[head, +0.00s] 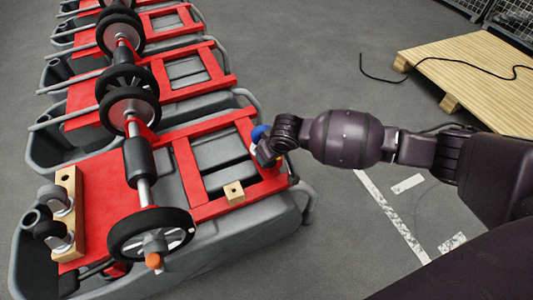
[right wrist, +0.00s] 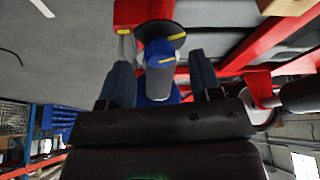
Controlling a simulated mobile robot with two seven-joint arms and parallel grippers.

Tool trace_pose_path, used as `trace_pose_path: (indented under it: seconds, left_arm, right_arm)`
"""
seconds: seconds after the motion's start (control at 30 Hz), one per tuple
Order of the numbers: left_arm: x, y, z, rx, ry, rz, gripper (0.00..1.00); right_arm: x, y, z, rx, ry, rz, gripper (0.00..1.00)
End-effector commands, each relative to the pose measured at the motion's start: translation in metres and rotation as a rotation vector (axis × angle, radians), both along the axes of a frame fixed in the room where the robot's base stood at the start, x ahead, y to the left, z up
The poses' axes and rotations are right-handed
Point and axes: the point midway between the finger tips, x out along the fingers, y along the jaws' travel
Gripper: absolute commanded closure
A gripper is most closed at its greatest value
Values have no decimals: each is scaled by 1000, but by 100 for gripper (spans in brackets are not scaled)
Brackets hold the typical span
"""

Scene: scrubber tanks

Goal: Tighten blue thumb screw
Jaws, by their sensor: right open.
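The blue thumb screw (right wrist: 159,50) shows in the right wrist view, with a blue end and a grey cylindrical part, close to a black disc and a red bracket. My right gripper (right wrist: 160,82) is open, with one dark finger on each side of the screw and visible gaps between. In the head view my right gripper (head: 266,153) is at the right edge of the nearest red frame. A blue rounded part (head: 260,132) shows just behind it; the rest of the screw is hidden there. My left gripper is out of view.
The nearest scrubber tank (head: 240,232) has a red frame carrying a black wheel (head: 150,234), a small wooden block (head: 234,192) and a caster board (head: 68,215). More tanks stand behind. A wooden pallet (head: 490,75) with a black cable lies at the right.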

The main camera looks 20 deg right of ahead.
Motion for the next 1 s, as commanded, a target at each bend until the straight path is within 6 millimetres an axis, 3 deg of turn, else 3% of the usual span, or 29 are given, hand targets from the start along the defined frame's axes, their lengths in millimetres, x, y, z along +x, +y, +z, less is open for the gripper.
trace_pose_path:
  seconds: [0.1, 0.53, 0.83, 1.0]
  left_arm:
    - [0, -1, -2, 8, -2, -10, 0]
    - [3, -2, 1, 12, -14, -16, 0]
    - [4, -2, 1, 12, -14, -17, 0]
    - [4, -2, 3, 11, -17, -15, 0]
  right_arm:
    - [3, 1, -13, 0, 3, 0, 42]
    - [8, 2, -14, 1, -4, 1, 43]
    - [7, 1, -15, 0, -3, 1, 89]
    - [7, 2, -14, 0, -3, -6, 91]
